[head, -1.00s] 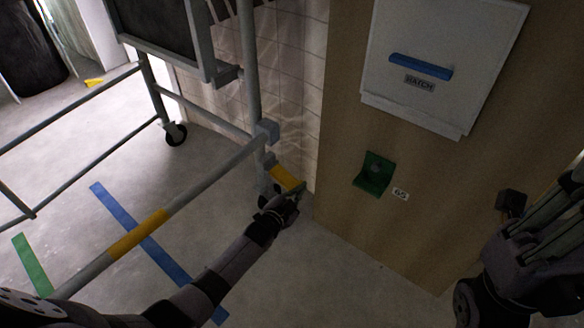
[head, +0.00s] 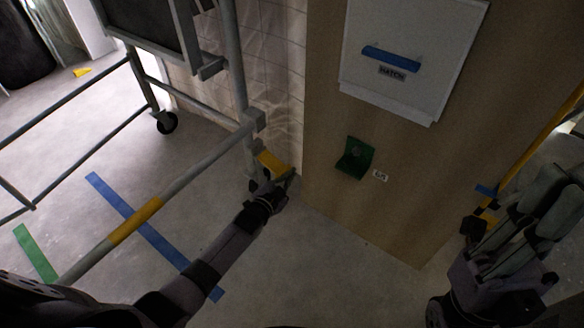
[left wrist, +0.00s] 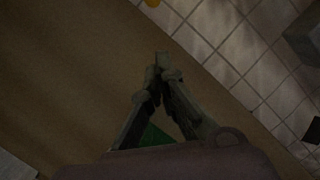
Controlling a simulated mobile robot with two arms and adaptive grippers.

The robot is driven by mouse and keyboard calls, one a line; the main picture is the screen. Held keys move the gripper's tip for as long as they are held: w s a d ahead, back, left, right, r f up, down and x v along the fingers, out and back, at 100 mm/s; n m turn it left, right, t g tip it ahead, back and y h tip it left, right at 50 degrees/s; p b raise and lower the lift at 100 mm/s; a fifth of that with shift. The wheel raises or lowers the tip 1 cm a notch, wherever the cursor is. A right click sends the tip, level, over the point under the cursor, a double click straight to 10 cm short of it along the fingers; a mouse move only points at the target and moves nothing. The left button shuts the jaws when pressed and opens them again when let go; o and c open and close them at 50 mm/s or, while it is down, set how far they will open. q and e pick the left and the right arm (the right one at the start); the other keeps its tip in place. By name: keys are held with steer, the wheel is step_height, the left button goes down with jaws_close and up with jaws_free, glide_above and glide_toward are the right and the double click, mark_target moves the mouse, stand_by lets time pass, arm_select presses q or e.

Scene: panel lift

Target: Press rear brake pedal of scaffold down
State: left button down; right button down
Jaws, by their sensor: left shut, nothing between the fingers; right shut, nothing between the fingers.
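The scaffold (head: 188,178) is a grey tube frame at the left of the head view, with a yellow band on its low rail. A yellow pedal (head: 271,163) sits by the foot of its far upright, close to the tiled wall. My left gripper (head: 284,180) is shut and empty just below the pedal in the picture; I cannot tell whether they touch. The pedal's tilt is unclear. The left wrist view shows the shut fingers (left wrist: 161,66) in front of the wooden panel. My right gripper (head: 545,190) is shut and empty at the right edge.
A wooden panel (head: 400,165) with a white hatch (head: 407,85) and a green bracket (head: 355,160) stands right of the pedal. A caster (head: 166,123) stands on the floor. Blue tape (head: 140,228) and green tape (head: 36,253) mark the floor. A yellow pole (head: 545,130) is at right.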

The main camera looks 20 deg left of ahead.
arm_select(q)
steer(key=p+v, duration=0.2)
steer(key=v, duration=0.5)
steer(key=shift+a+p, duration=0.25)
steer(key=shift+p, duration=0.05)
steer(key=shift+r, duration=0.2)
